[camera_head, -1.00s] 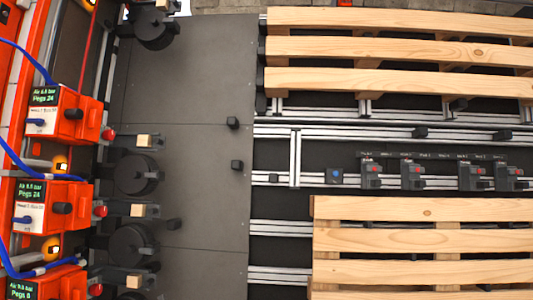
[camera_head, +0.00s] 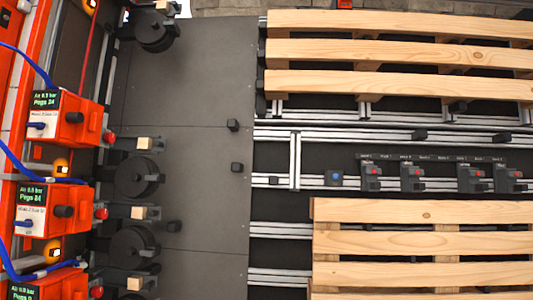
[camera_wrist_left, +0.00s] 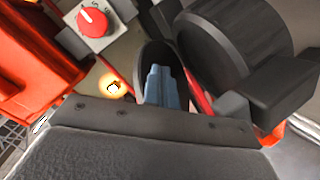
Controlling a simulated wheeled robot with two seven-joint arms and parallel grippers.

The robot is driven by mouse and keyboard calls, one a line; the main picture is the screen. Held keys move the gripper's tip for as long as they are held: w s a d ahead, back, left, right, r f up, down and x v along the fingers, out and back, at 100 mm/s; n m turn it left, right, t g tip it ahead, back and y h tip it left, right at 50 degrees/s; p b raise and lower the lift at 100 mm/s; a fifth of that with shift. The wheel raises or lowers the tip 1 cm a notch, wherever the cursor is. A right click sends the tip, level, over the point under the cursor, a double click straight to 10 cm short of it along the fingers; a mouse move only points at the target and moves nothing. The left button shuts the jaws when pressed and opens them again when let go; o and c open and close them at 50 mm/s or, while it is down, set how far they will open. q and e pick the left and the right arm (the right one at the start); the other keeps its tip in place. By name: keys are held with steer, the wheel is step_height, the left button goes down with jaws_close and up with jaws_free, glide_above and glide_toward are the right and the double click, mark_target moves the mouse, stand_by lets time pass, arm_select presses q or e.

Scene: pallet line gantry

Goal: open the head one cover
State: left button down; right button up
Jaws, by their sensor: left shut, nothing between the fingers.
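Several orange head units stand down the left side of the head view, an upper one (camera_head: 72,118), a middle one (camera_head: 62,208) and one cut off at the bottom (camera_head: 52,284). My left gripper (camera_wrist_left: 158,78) shows only in the left wrist view, shut and empty. It is close to a dark round part (camera_wrist_left: 238,40) and a red dial (camera_wrist_left: 93,21) on a pale plate. My right gripper is not in view.
Black round reels (camera_head: 137,177) on brackets line the machine beside the units. Blue hoses (camera_head: 22,160) run to the units. A dark plate (camera_head: 200,80) is mostly clear. Wooden pallets (camera_head: 400,52) lie on rails at right, with several small control boxes (camera_head: 412,178) between them.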

arm_select(q)
steer(key=shift+s+a+r, duration=0.2)
steer(key=shift+s, duration=0.15)
steer(key=shift+a, duration=0.1)
steer(key=shift+s+a+r+p, duration=0.45)
steer(key=shift+s+a+p, duration=0.2)
steer(key=shift+p, duration=0.15)
steer(key=shift+s+a, duration=0.1)
steer(key=shift+s, duration=0.05)
steer(key=shift+a, duration=0.15)
steer(key=shift+s+a+r+p, duration=0.4)
steer(key=shift+s+a+p, duration=0.25)
steer(key=shift+a, duration=0.4)
